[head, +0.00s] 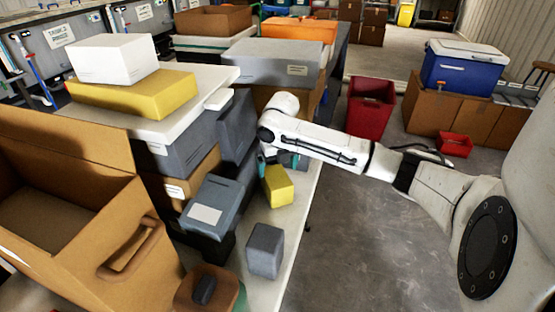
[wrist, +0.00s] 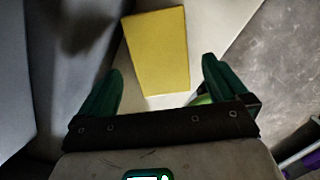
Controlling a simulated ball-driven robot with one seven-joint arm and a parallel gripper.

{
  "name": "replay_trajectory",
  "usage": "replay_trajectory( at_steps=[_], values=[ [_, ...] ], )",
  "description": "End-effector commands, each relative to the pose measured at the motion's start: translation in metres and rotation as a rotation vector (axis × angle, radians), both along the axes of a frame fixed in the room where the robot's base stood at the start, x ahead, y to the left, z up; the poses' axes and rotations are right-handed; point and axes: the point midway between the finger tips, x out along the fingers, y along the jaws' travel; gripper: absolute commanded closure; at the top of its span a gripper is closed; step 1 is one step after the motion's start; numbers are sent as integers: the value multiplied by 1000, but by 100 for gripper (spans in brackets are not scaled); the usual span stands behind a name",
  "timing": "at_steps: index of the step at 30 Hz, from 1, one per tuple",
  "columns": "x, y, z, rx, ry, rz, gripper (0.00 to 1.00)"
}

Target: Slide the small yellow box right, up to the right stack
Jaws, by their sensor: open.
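The small yellow box (head: 278,187) stands on the pale tabletop, beside the grey bins. In the wrist view the yellow box (wrist: 157,50) lies ahead, its near end between my fingers, with a gap on both sides. My gripper (head: 280,162) is open, green-fingered, and reaches in from the right over the far side of the box. The wrist view shows my gripper (wrist: 163,82) holding nothing. The stack farther back, with a grey box (head: 272,65) over cardboard, looks like the right stack. My arm and gripper partly hide its lower part.
A tilted blue-grey bin (head: 211,204) stands left of the yellow box. A small grey block (head: 265,250) stands nearer on the table. A large open cardboard box (head: 70,225) fills the left front. The table drops to grey floor (head: 380,230) on the right.

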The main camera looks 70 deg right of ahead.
Motion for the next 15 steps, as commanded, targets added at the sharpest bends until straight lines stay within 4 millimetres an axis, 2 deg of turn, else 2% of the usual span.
replay_trajectory(
  at_steps=[6,15],
  values=[
    [4,-4,-39,2,3,-1,0],
    [7,-7,-70,1,1,1,0]
  ],
)
